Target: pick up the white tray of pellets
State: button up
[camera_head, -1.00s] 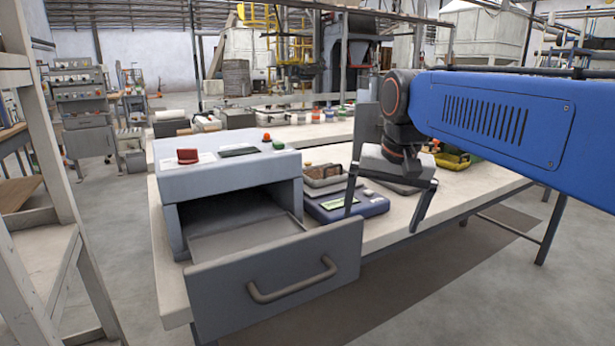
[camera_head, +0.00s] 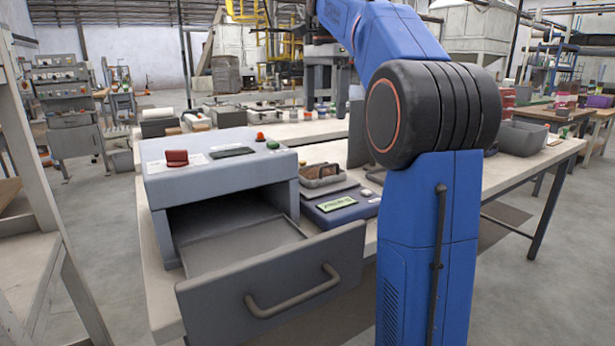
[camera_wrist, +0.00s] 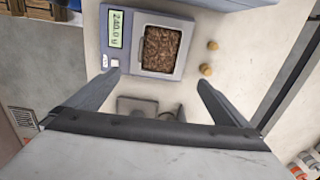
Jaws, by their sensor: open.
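The tray of pellets (camera_wrist: 161,73) sits on a blue scale (camera_wrist: 118,63) with a lit display in the wrist view. It is full of brown pellets and its rim looks pale to grey. In the head view the tray (camera_head: 325,182) rests on the scale (camera_head: 340,212), just right of the grey machine. My gripper (camera_wrist: 159,79) is open and empty, its two fingers spread on either side below the tray in the wrist view. The tray is not between the fingertips. In the head view my arm hides the gripper.
The grey machine (camera_head: 215,165) has its drawer (camera_head: 275,285) pulled out in front. Two small tan round things (camera_wrist: 212,45) lie right of the scale. A grey bin (camera_head: 522,138) stands at the bench's right. A pale rack (camera_head: 35,230) stands at left.

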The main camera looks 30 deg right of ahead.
jog(key=f, duration=1.1)
jog(key=shift+w+f, duration=0.15)
jog(key=shift+w, duration=0.05)
jog(key=shift+s+f, duration=0.15)
jog(key=shift+f, duration=1.35)
jog(key=shift+s+f, duration=0.1)
jog(key=shift+f, duration=1.35)
jog(key=shift+c, duration=0.6)
jog(key=c, duration=1.1)
